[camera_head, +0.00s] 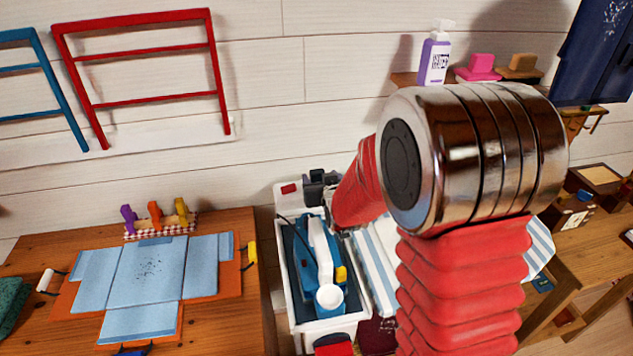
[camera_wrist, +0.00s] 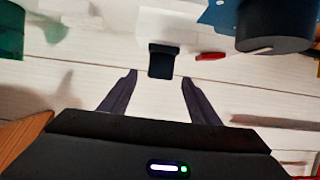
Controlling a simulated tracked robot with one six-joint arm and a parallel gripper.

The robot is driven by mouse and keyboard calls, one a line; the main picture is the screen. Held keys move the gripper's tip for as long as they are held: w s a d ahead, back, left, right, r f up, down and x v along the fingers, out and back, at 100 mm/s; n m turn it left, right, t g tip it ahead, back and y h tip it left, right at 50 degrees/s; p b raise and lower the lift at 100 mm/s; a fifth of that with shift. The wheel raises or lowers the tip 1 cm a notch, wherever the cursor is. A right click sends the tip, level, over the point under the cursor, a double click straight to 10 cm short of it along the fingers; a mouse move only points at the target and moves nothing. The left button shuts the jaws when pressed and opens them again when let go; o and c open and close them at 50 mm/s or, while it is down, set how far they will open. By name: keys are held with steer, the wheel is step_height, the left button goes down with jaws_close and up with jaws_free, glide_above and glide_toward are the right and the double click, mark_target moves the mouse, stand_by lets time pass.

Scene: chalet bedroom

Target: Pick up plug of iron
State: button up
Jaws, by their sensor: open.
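The blue-and-white iron (camera_head: 322,262) lies in a white bin-like holder (camera_head: 281,290) beside the wooden table. A thin dark cord (camera_head: 291,226) runs at its left. In the wrist view, a black block that looks like the plug (camera_wrist: 163,61) stands against a white surface. A small red piece (camera_wrist: 210,56) is to its right. My gripper (camera_wrist: 158,82) is open, its two dark fingers pointing toward the black block, one on each side of it in the picture. I cannot tell the remaining distance. In the head view my gripper (camera_head: 318,187) is above the holder's far end and hides the plug.
The wooden table (camera_head: 235,325) at left holds a folded light-blue garment (camera_head: 150,275) and colored pegs in a basket (camera_head: 160,228). Striped cloth (camera_head: 377,262) lies right of the holder. A shelf with a bottle (camera_head: 434,58) is on the wall.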

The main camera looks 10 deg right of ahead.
mark_target(318, 175)
steer(key=shift+w, duration=0.1)
steer(key=shift+x, duration=2.55)
steer(key=shift+f, duration=0.1)
steer(key=shift+c, duration=0.3)
steer(key=c, duration=1.1)
